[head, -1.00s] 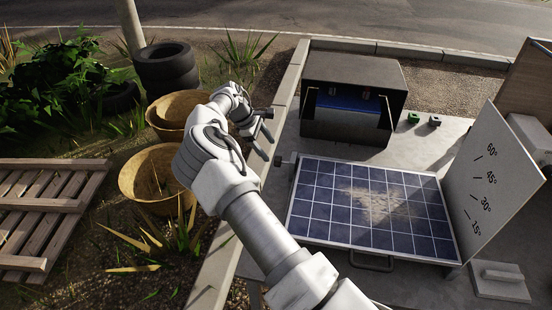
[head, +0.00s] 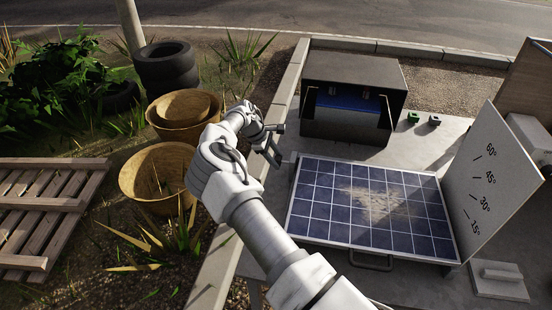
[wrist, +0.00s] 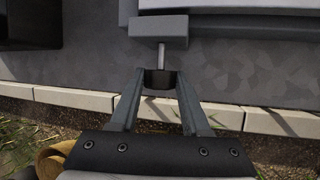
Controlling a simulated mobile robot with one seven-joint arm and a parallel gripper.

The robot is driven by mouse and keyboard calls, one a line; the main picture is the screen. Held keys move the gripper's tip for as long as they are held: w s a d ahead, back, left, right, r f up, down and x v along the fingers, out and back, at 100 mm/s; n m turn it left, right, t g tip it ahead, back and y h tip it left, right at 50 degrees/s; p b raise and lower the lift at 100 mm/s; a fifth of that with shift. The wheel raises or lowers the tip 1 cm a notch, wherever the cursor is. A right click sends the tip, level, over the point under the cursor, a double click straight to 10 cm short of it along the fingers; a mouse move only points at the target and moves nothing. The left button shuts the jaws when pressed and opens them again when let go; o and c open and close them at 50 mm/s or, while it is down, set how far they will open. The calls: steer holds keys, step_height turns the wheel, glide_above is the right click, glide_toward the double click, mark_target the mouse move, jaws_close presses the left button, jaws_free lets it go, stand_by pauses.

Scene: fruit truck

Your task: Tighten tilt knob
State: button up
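The tilt knob (wrist: 160,79) is a short dark cylinder on a thin metal shaft, which runs into a grey block in the wrist view. The tilting solar panel (head: 368,208) lies at a low angle, with dust on its middle. My gripper (wrist: 161,76) has its two fingers on either side of the knob, close to its sides. The fingers look open; I cannot tell whether they touch the knob. In the head view my gripper (head: 274,144) is at the panel's left corner, and it hides the knob there.
An angle board (head: 490,185) marked 15° to 60° stands right of the panel. A dark open box (head: 355,72) with a blue thing inside stands behind it. Small green and dark parts (head: 413,118) lie on the bed. Baskets (head: 158,178), tires (head: 165,65) and a pallet are at left.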

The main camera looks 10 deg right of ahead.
jaws_close()
